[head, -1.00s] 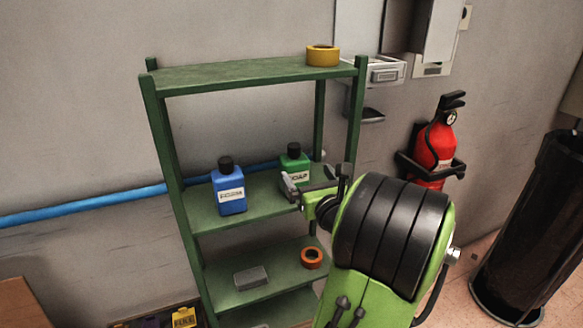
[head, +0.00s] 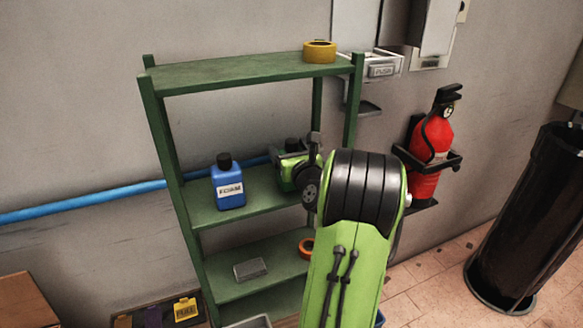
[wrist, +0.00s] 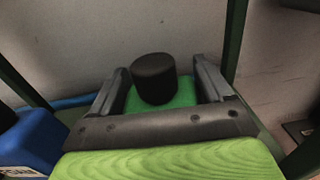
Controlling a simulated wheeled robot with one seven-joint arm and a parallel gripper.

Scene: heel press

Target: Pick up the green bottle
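The green bottle (wrist: 186,98) with a black cap stands on the middle shelf. In the wrist view its cap and green shoulders show between the two fingers of my gripper (wrist: 163,84). The fingers lie open, one on each side of the bottle; I cannot tell whether they touch it. In the head view my gripper and wrist cover most of the bottle, and its label is hidden.
A blue bottle (head: 228,186) stands on the same shelf, left of the green one. The green rack (head: 170,140) has posts close to my arm. Yellow tape (head: 319,52) sits on top, orange tape (head: 306,246) below. A red extinguisher (head: 431,150) hangs right.

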